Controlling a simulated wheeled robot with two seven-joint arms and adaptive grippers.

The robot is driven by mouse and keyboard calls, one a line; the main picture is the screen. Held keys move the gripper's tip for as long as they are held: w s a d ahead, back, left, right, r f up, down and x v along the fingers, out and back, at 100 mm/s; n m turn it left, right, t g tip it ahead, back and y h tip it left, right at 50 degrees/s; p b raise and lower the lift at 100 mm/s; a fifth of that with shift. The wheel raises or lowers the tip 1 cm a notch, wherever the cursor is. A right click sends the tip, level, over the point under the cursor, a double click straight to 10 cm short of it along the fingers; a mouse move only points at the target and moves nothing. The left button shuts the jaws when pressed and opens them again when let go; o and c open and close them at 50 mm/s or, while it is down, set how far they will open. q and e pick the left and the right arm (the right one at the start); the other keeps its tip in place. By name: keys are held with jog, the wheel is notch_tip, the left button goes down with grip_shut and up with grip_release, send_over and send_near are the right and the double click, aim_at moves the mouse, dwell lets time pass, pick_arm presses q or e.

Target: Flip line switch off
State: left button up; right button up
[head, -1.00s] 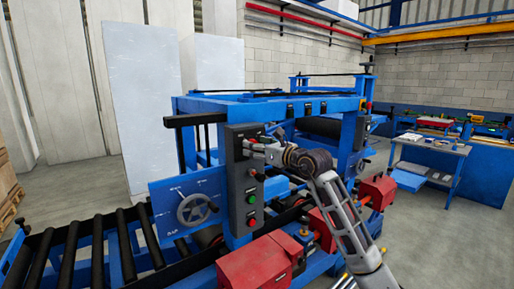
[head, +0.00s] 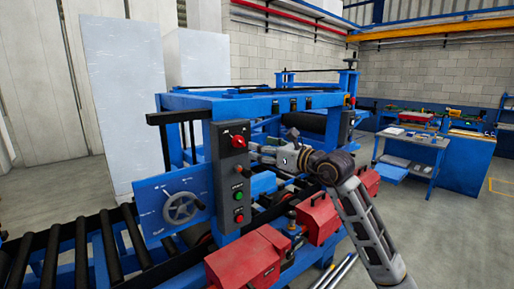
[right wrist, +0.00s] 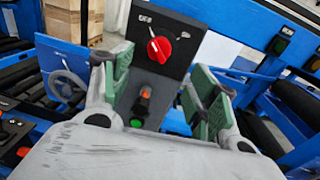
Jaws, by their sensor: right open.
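A dark grey control panel (head: 228,190) stands on the near post of the blue machine. Its red rotary switch (head: 238,142) is at the top and is uncovered. In the right wrist view the red switch (right wrist: 159,49) shows ahead, between the two spread fingers. I cannot tell clearly which mark its handle points to. My right gripper (head: 256,152) is open and empty, just to the right of the panel at about the switch's height, apparently apart from it. It also shows in the right wrist view (right wrist: 163,78). My left gripper is not in view.
Green and red buttons (head: 239,196) sit lower on the panel. A handwheel (head: 183,208) is left of it, above the black rollers (head: 82,250). Red housings (head: 243,262) stand below. A blue table (head: 412,150) is at the right, with open floor around it.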

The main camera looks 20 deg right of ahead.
jog(key=shift+v, duration=1.05)
